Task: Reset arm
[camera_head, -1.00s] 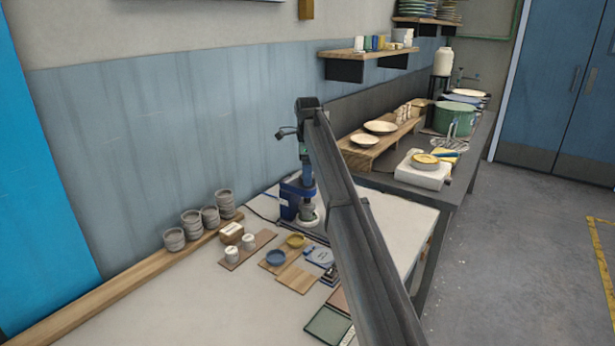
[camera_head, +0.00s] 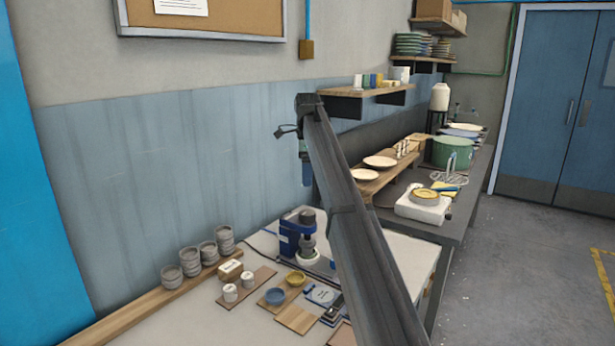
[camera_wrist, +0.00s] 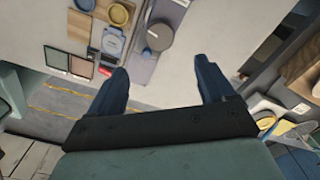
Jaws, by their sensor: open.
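My gripper (camera_wrist: 162,68) is open in the wrist view, with two dark blue fingers spread apart and nothing between them. In the head view my gripper (camera_head: 306,177) hangs below the end of my raised arm, above the white table (camera_head: 200,318) and in front of the wall. Its fingertips are too small to make out there. A blue machine with a grey round part (camera_head: 298,238) stands on the table below my gripper. The machine's round grey part (camera_wrist: 160,37) shows beyond the fingers in the wrist view.
A blue bowl (camera_head: 274,296), a yellow bowl (camera_head: 295,278) and stacked grey cups (camera_head: 190,262) stand on the left. A wall shelf (camera_head: 365,92) is right of my arm. A dark bench (camera_head: 455,225) holds plates and a green pot (camera_head: 452,152). Air around my gripper looks clear.

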